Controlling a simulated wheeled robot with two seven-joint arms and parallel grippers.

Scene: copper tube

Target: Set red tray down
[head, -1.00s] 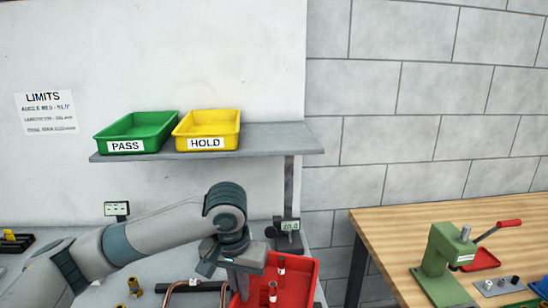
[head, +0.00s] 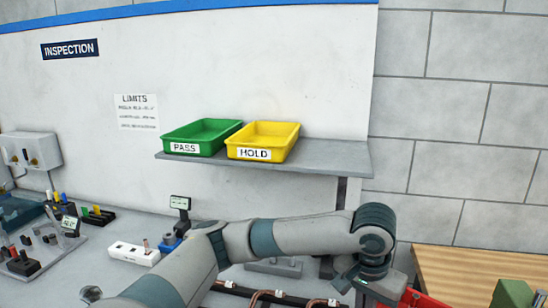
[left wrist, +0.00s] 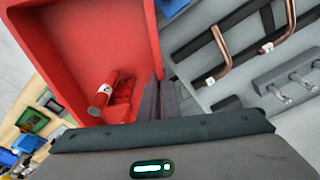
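The red tray (left wrist: 95,35) fills the upper left of the left wrist view. A small piece of it (head: 413,298) shows at the bottom of the head view, mostly cut off. A small tube with a white label (left wrist: 103,92) lies inside it. My left gripper (left wrist: 160,98) has its fingers at the tray's side wall and appears shut on it. In the head view my left gripper (head: 378,285) points down, its fingertips out of frame. I cannot tell whether the tray touches the bench. My right gripper is out of view.
Copper tubes (head: 260,297) lie in a dark rack on the grey bench, beside the tray. A shelf (head: 340,155) holds the green PASS tray (head: 205,130) and yellow HOLD tray (head: 265,138). A wooden table (head: 460,270) stands at right. A white block (head: 133,252) lies on the bench.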

